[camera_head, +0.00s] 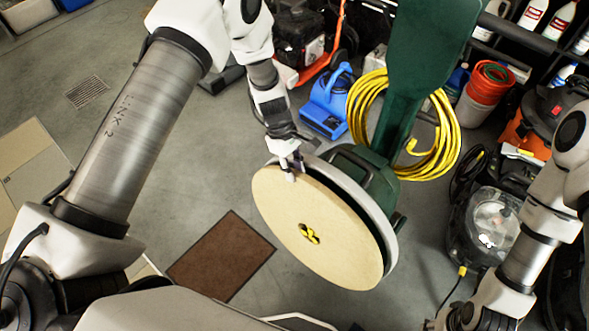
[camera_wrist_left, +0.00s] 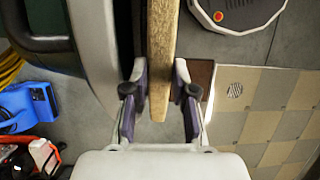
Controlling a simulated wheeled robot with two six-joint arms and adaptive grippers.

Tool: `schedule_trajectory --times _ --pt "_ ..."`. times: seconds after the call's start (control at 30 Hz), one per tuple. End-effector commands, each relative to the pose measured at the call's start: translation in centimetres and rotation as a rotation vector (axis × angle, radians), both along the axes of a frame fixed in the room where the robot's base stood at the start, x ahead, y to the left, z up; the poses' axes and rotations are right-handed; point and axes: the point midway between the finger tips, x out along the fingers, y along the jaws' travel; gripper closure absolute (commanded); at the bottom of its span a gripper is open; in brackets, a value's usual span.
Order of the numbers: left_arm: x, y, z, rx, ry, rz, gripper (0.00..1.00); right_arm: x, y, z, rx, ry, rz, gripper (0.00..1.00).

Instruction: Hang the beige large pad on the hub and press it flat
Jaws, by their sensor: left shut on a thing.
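The beige large pad (camera_head: 290,235) is a round disc with a centre hole, tilted in front of the round grey head (camera_head: 385,232) of a green floor machine. The yellow hub (camera_head: 309,234) shows through the hole. My left gripper (camera_head: 291,166) is shut on the pad's upper edge. In the left wrist view the pad (camera_wrist_left: 162,50) is edge-on between the fingers of the left gripper (camera_wrist_left: 159,108). A narrow dark gap separates it from the grey rim (camera_wrist_left: 92,50). My right arm is at the lower right; its gripper's fingers are unclear at the bottom edge.
The machine's green handle (camera_head: 425,60) rises behind the pad, with a coiled yellow cable (camera_head: 440,150) around it. A blue blower (camera_head: 328,103), red buckets (camera_head: 488,84) and a black vacuum (camera_head: 470,225) stand behind and right. A brown mat (camera_head: 220,255) lies on open floor at left.

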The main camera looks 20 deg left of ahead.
Motion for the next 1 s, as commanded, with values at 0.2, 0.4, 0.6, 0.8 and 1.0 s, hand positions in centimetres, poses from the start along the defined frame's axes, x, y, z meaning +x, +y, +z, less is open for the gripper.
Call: schedule_trajectory --times 0.2,0.4,0.6,0.8,1.0 --pt "0.5 0.2 0.9 0.0 -0.007 0.002 0.94 0.0 0.0 0.6 0.0 0.0 0.0 0.61" --pt "0.5 0.2 0.9 0.0 -0.006 0.002 0.94 0.0 0.0 0.6 0.0 0.0 0.0 0.61" --pt "0.4 0.2 0.8 0.0 -0.005 0.002 0.45 0.0 0.0 0.6 0.0 0.0 0.0 0.61" --pt "0.3 0.2 0.7 0.0 -0.002 0.001 0.45 0.0 0.0 0.5 0.0 0.0 0.0 0.61" --pt "0.6 0.6 2.1 -0.001 -0.004 0.001 0.45 0.0 0.0 0.5 0.0 0.0 0.0 0.61"
